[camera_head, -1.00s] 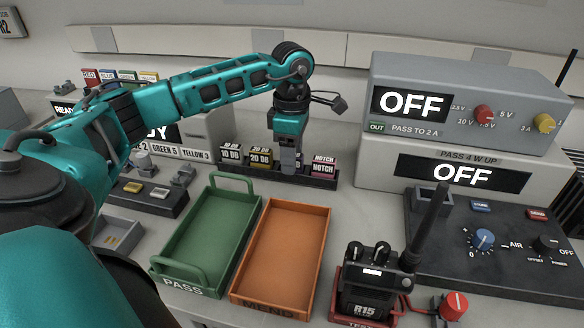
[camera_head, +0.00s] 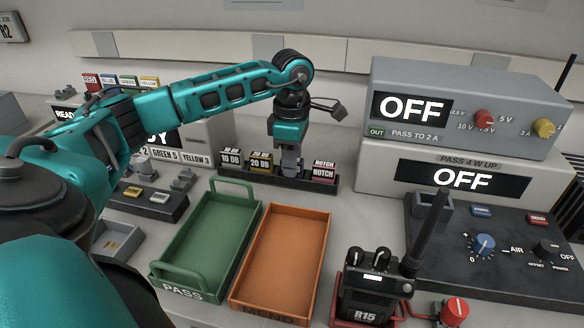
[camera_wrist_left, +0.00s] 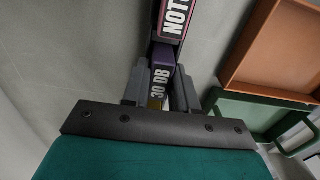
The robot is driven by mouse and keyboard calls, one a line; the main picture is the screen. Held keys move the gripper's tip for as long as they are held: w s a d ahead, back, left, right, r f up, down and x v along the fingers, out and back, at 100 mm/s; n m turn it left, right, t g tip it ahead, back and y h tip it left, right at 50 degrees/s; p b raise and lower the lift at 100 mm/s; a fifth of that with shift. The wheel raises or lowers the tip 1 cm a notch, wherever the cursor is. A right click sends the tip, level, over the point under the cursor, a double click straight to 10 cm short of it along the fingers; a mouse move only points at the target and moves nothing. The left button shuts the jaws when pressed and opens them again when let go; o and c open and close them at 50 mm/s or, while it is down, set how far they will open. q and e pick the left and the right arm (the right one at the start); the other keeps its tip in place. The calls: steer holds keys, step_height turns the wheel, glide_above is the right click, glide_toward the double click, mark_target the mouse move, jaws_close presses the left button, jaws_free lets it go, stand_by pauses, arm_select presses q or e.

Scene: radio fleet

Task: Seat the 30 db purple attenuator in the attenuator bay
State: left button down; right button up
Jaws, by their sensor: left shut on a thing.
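The purple 30 dB attenuator (camera_wrist_left: 160,79) is between the fingers of my left gripper (camera_wrist_left: 158,92) in the left wrist view, its label facing the camera. In the head view my left gripper (camera_head: 289,172) points down at the dark rack (camera_head: 262,178), between the 20 DB and NOTCH blocks, shut on the attenuator. The attenuator is largely hidden there by the fingers. A grey open-topped block (camera_head: 433,206), possibly the attenuator bay, stands on the black console (camera_head: 480,262) at the right. My right gripper is not in view.
The rack also holds a 10 DB block (camera_head: 231,158), a yellow-topped 20 DB block (camera_head: 260,163) and a NOTCH block (camera_head: 323,172). In front lie a green PASS tray (camera_head: 190,293) and an orange MEND tray (camera_head: 236,290). A radio (camera_head: 372,290) with a tall antenna stands near the console.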

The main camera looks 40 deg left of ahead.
arm_select(q)
steer(key=shift+r, duration=0.1)
steer(key=shift+r, duration=0.45)
steer(key=shift+r+p, duration=2.7)
steer(key=shift+r, duration=6.75)
steer(key=s+d+f+m+p, duration=0.2)
steer(key=d+f+m, duration=0.3)
steer(key=d+m, duration=0.6)
steer(key=s+d+f+m+p, duration=0.2)
steer(key=d+f+m, duration=0.4)
steer(key=d+m, duration=0.5)
steer(key=w+a+r+n+p, duration=0.1)
steer(key=w+a+r+n, duration=0.3)
steer(key=a+r, duration=0.7)
glide_toward(331, 207)
steer(key=shift+f+b, duration=0.4)
steer(key=shift+f, duration=1.45)
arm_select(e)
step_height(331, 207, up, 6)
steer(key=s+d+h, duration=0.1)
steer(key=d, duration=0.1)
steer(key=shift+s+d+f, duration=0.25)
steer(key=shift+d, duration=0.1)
